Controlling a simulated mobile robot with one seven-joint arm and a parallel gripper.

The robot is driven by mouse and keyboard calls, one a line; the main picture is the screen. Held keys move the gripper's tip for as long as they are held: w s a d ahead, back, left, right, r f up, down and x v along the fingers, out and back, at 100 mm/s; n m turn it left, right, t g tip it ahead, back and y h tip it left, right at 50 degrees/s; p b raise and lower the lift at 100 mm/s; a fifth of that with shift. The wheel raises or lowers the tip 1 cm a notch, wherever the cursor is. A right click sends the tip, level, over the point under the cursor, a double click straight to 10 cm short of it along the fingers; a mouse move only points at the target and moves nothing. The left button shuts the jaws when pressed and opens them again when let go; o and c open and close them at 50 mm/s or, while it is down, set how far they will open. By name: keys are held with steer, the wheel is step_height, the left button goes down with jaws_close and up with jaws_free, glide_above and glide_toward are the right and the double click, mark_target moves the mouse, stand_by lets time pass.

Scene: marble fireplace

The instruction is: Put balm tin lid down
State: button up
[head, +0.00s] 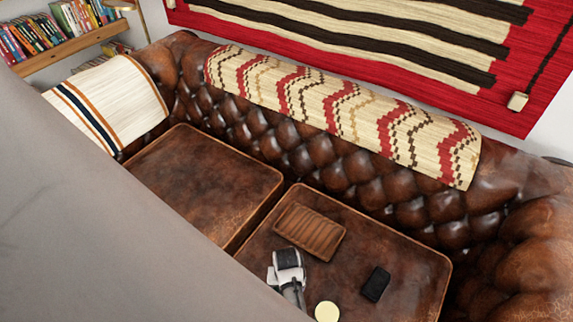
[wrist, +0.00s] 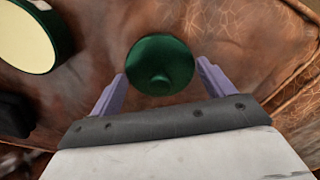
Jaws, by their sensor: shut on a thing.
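The balm tin lid (wrist: 160,62) is a round, dark green disc with a small raised knob, seen in the wrist view. My gripper (wrist: 162,72) has its two purple fingers on either side of the lid and is shut on it. Brown leather shows behind and below the lid; I cannot tell whether it touches the seat. The open balm tin (wrist: 28,38), green outside with pale cream inside, is at the upper left of the wrist view. In the head view the tin (head: 327,311) is at the bottom edge, on the right seat cushion. The lid is hidden there.
The right seat cushion (head: 345,250) also bears a ridged brown wooden tray (head: 310,231) and a small black object (head: 376,284). The left cushion (head: 205,180) looks clear. The tufted sofa back (head: 330,150) rises behind, with a patterned throw (head: 340,110) over it.

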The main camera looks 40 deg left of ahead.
steer(key=shift+f, duration=0.15)
steer(key=o, duration=0.9)
